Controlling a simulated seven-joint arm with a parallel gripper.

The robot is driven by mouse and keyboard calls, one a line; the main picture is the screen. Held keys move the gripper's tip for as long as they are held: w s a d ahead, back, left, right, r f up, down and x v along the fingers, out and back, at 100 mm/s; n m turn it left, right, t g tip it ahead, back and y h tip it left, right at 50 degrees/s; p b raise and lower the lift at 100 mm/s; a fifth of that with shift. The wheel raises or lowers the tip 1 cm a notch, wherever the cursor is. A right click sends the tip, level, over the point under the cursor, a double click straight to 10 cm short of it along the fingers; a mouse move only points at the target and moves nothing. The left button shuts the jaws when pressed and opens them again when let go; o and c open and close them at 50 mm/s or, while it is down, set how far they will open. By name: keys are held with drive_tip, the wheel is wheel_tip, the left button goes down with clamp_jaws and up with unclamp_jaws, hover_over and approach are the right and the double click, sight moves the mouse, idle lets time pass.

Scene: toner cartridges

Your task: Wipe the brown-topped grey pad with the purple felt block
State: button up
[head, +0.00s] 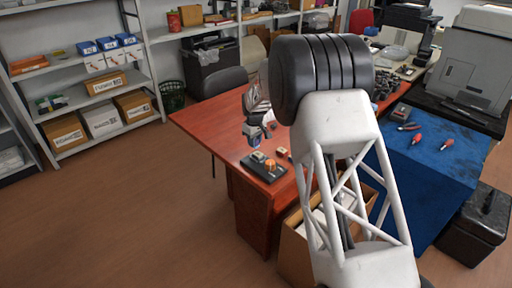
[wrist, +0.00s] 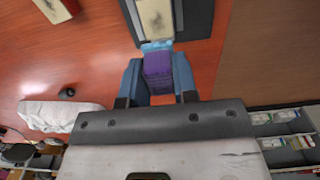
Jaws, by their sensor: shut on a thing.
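My gripper (wrist: 159,85) has blue fingers shut on the purple felt block (wrist: 158,66). A pale blue edge shows at the block's far end in the wrist view. Just beyond it lies a pad with a tan, dark-smudged top (wrist: 156,17), on a dark tray (wrist: 192,20). In the head view my gripper (head: 254,138) is just above the dark tray (head: 264,175), close to the tan-topped pad (head: 257,156). I cannot tell whether the block touches the pad.
An orange round thing (head: 270,165) sits on the tray. A small tan-topped block (wrist: 58,9) lies on the red-brown desk (head: 205,118) beside the tray. A white crumpled-looking thing (wrist: 62,116) is also on the desk. The desk's left part is clear.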

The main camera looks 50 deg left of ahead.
drive_tip(key=shift+r, duration=2.55)
drive_tip(key=shift+d, duration=0.1)
